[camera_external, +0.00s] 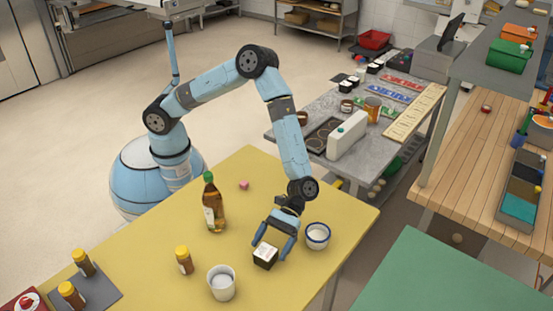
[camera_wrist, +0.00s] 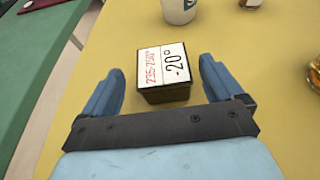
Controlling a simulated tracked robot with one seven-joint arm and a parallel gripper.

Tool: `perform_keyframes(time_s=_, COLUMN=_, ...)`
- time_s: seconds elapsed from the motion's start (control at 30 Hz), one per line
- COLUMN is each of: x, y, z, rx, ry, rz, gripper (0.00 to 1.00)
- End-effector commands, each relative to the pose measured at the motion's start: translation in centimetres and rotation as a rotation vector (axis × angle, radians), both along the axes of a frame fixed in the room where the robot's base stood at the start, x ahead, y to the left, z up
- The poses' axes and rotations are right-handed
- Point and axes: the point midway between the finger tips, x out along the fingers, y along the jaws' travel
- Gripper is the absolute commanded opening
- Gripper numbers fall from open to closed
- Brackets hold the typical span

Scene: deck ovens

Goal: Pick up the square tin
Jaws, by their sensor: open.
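The square tin (camera_external: 265,256) is a small black box with a white top, standing upright on the yellow table (camera_external: 150,245). In the wrist view the tin (camera_wrist: 163,70) shows a white label reading "-20°" and "235-250°" in red. My gripper (camera_external: 272,248) is open, with its two blue fingers reaching down around the tin. In the wrist view my gripper (camera_wrist: 160,88) has one finger to each side of the tin, with yellow table showing between each finger and the tin. The tin's near lower part lies close to the dark gripper bar.
A white bowl with a blue rim (camera_external: 317,236) stands close to the right of the gripper. A white cup (camera_external: 222,283), a small yellow-capped bottle (camera_external: 184,260) and a green-capped bottle (camera_external: 213,205) stand to the left.

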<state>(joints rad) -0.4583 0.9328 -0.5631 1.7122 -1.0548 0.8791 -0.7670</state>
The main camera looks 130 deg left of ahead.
Motion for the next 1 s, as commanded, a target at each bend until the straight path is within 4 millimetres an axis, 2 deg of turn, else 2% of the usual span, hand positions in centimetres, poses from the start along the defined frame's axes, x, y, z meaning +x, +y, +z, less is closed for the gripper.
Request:
perform_keyframes(time_s=0.23, x=0.1, y=-3.2, z=-1.2, rx=-0.002, ry=0.0, rz=-0.002, gripper=0.94)
perform_keyframes(time_s=0.53, x=0.3, y=-3.8, z=-1.5, rx=0.0, ry=0.0, rz=0.0, gripper=0.94)
perform_keyframes(time_s=1.0, x=0.2, y=-3.8, z=-1.4, rx=0.0, ry=0.0, rz=0.0, gripper=0.49)
